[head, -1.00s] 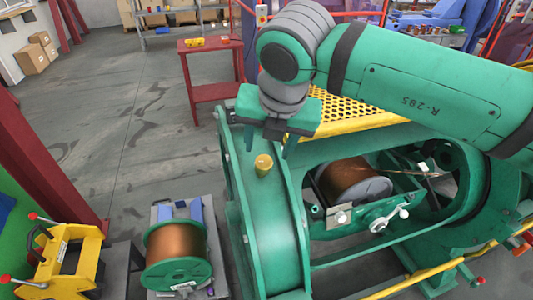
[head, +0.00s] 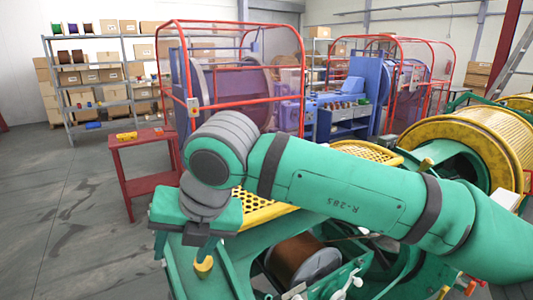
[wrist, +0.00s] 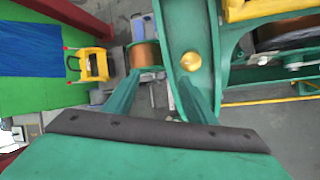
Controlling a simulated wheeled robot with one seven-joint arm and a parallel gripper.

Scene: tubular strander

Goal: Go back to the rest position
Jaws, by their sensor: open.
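My gripper (head: 182,248) is open and empty, with its two fingers apart and pointing down. In the head view it hangs at the left end of my green arm, above the green strander frame (head: 228,268). A brass-yellow knob (head: 204,266) on the frame shows just below the fingers. In the wrist view my gripper (wrist: 160,88) has nothing between its fingers, and the knob (wrist: 190,61) shows beyond the right finger. The gap between fingers and knob is hard to judge.
A copper bobbin (head: 302,262) sits in the strander. A yellow perforated guard (head: 265,208) is right of my gripper. A red table (head: 145,150) stands behind. In the wrist view a copper spool (wrist: 145,54) and a yellow device (wrist: 93,64) lie left. Floor (head: 60,210) at left is clear.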

